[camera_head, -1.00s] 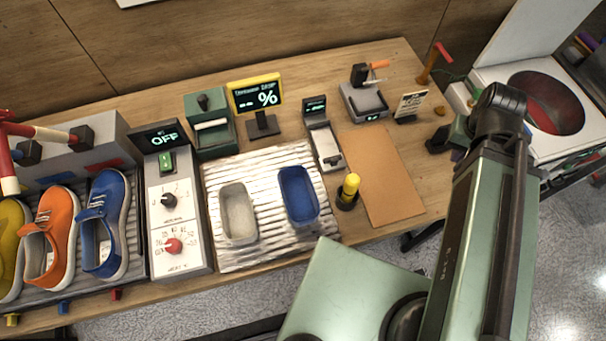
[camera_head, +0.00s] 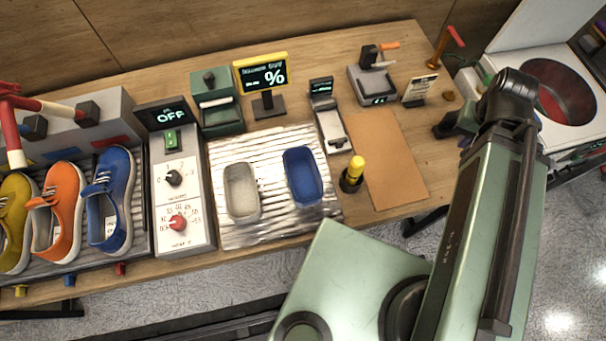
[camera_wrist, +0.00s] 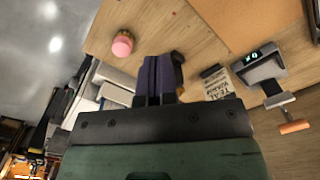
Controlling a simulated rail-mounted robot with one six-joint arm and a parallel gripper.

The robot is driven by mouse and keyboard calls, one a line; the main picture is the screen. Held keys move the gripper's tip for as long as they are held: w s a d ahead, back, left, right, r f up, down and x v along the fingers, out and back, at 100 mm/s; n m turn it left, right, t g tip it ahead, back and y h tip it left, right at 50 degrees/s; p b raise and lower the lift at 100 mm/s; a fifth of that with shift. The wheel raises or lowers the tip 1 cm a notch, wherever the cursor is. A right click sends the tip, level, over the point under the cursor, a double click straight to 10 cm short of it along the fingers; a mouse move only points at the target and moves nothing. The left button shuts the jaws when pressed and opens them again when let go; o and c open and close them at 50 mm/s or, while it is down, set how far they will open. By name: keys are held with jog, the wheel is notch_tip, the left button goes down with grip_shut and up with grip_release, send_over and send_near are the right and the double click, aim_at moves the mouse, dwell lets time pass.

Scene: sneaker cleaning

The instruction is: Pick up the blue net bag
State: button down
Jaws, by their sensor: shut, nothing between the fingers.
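I cannot make out a blue net bag in either view. My gripper (camera_wrist: 160,78) shows in the wrist view with its dark fingers together and nothing visible held between them. It is over the right end of the wooden bench (camera_wrist: 205,50), near a small sign (camera_wrist: 217,84). In the head view the gripper is at the bench's right end, mostly hidden by my green arm. A blue tray (camera_head: 303,176) lies on the ribbed metal mat, well to the left of my gripper.
A white top-opening washer (camera_head: 505,72) with a round drum stands to the right of the bench. Colored shoes (camera_head: 112,200) and a control box (camera_head: 180,205) are at left. A brown mat (camera_head: 387,160) is bare. A pink-topped item (camera_wrist: 122,43) is near the bench edge.

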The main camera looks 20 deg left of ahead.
grip_release()
dwell(0.5)
